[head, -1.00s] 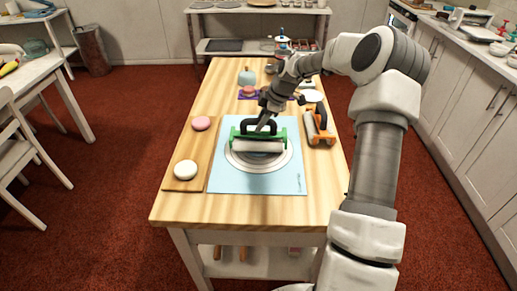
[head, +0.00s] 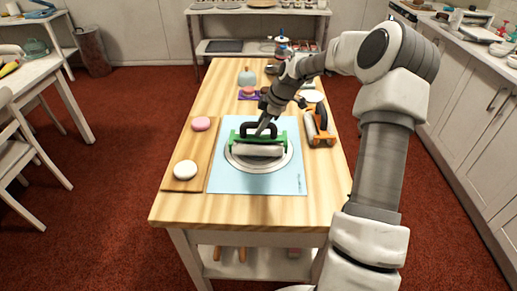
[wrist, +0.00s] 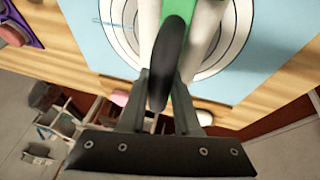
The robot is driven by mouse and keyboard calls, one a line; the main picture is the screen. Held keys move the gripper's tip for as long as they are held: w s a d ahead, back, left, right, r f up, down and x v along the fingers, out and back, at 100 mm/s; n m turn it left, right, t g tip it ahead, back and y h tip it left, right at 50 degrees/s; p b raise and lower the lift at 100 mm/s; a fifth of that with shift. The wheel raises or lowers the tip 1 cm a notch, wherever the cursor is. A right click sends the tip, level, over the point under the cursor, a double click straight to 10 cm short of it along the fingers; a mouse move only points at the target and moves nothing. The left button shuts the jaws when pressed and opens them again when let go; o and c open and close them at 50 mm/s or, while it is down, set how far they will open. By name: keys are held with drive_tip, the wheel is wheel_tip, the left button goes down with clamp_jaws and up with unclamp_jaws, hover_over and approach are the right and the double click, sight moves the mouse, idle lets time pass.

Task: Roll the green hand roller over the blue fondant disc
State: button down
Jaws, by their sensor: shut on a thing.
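The green hand roller (head: 258,150) has a green frame, a pale cylinder and a black handle. It lies crosswise over the round plate with rings (head: 284,163) on the light blue mat (head: 225,182). My gripper (head: 266,128) is shut on its black handle from above; the fingers clasp the handle in the wrist view (wrist: 167,75). The pale cylinder covers the middle of the plate, and I cannot tell whether it touches it. No blue fondant disc can be made out apart from the blue mat; it may be hidden under the roller.
An orange roller (head: 322,136) lies right of the mat. A wooden board (head: 183,152) at left bears a pink disc (head: 201,124) and a white disc (head: 185,170). A pale blue domed thing (head: 247,78) stands at the back. The table's front strip (head: 240,211) is clear.

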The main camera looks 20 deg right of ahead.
drive_tip(key=shift+f, duration=0.25)
drive_tip(key=shift+w+d+f, duration=0.1)
drive_tip(key=shift+w+d, duration=0.1)
drive_tip(key=shift+w, duration=0.2)
drive_tip(key=shift+w+d+p, duration=0.25)
drive_tip(key=shift+w+p, duration=0.05)
drive_tip(key=shift+w, duration=0.35)
drive_tip(key=shift+s+a, duration=0.25)
drive_tip(key=shift+s, duration=0.4)
drive_tip(key=shift+b, duration=0.3)
